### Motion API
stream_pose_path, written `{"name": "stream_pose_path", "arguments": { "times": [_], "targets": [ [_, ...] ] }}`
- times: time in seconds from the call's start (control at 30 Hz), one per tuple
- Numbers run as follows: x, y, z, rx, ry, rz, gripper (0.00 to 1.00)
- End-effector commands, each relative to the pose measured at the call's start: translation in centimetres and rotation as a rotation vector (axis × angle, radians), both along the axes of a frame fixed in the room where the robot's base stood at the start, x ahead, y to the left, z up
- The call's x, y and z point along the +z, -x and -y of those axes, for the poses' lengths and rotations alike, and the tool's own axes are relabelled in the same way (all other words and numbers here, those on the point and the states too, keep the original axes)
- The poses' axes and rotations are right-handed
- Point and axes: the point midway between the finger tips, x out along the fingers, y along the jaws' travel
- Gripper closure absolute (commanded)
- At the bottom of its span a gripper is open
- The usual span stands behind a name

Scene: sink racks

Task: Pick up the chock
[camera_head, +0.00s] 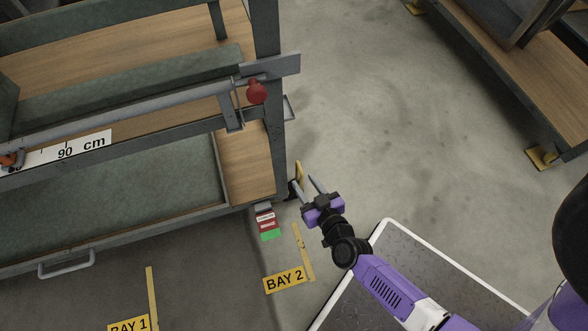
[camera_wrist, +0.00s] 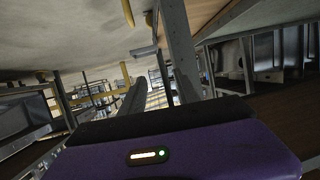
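My gripper (camera_head: 308,185) is low beside the near corner post of the left rack. Its two fingers are apart and nothing shows between them. In the wrist view the fingers (camera_wrist: 158,90) are also apart, with a grey post beyond them. I cannot clearly identify the chock. A small yellow piece (camera_head: 299,171) lies at the foot of the post, just beyond the fingertips; whether it is the chock or a foot plate I cannot tell. A dark object beside it is partly hidden by the gripper.
The left rack (camera_head: 263,60) has a rail with a red knob (camera_head: 257,92) above the gripper's left side. Red and green labels (camera_head: 268,225) and a BAY 2 sign (camera_head: 284,280) are near its corner. Another rack (camera_head: 530,75) stands at right. The grey floor between is clear.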

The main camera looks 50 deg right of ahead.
Motion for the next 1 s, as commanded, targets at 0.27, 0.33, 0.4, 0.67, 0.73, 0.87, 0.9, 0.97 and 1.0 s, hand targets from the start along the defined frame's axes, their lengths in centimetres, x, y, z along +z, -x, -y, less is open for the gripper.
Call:
{"name": "stream_pose_path", "arguments": {
  "times": [0.27, 0.33, 0.4, 0.67, 0.73, 0.87, 0.9, 0.97, 1.0],
  "targets": [
    [-10.7, -4.4, 4.7, -0.098, -0.003, -0.039, 0.62],
    [-11.9, -4.9, 5.5, -0.112, -0.004, -0.047, 0.62],
    [-12.7, -5.3, 6.0, -0.122, -0.005, -0.053, 0.62],
    [-13.9, -6.9, 7.4, -0.132, -0.004, -0.057, 0.62],
    [-14.1, -7.4, 7.8, -0.132, -0.006, -0.058, 0.62],
    [-14.5, -8.4, 8.6, -0.134, -0.006, -0.057, 0.62],
    [-14.6, -8.8, 9.0, -0.133, -0.005, -0.056, 0.62],
    [-14.9, -9.5, 9.6, -0.133, -0.006, -0.057, 0.62],
    [-14.9, -9.9, 10.1, -0.134, -0.005, -0.056, 0.62]
  ]
}}
